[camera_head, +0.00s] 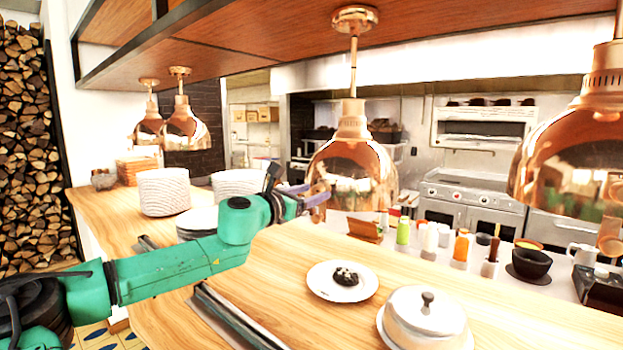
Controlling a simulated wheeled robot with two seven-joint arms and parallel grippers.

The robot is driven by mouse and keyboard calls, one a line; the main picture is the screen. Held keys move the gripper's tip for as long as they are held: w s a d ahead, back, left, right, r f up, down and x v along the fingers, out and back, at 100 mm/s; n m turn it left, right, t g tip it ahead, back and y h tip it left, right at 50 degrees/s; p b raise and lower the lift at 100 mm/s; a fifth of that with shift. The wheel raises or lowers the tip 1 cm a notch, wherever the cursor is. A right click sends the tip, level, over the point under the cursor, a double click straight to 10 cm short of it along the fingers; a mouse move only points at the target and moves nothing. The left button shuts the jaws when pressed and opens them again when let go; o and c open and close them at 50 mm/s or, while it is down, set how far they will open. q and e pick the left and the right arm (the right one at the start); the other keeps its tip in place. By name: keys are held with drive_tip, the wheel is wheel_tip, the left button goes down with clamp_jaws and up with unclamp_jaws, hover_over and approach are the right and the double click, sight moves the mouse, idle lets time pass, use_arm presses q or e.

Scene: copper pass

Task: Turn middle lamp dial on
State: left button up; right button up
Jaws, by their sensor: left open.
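The middle copper lamp (352,165) hangs from the wooden shelf at the centre, its shade wide and shiny. My left gripper (318,195) is at the lower left side of this shade, its fingers open and overlapping the shade's edge in the picture. I cannot tell whether they touch it. The dial of the middle lamp does not show clearly; the gripper covers the part of the shade in front of it. Another copper lamp (570,150) hangs at the right, with a round copper knob (611,228) low on its shade. My right gripper is out of view.
Below on the wooden counter (270,265) are a plate with dark food (342,281) and a white domed dish (426,312). Plate stacks (164,191) stand at left, bottles (403,230) behind the counter. Two more copper lamps (184,128) hang further back at left.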

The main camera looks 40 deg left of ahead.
use_arm(q)
drive_tip(key=shift+c, duration=0.2)
clamp_jaws()
drive_tip(key=shift+n, duration=0.5)
drive_tip(key=n, duration=0.3)
drive_tip(key=shift+n, duration=0.4)
drive_tip(key=n, duration=0.4)
drive_tip(key=shift+r, duration=0.1)
drive_tip(key=n, duration=0.4)
drive_tip(key=shift+d+n, duration=0.1)
drive_tip(key=shift+n, duration=0.3)
drive_tip(key=n, duration=0.4)
drive_tip(key=shift+h, duration=0.3)
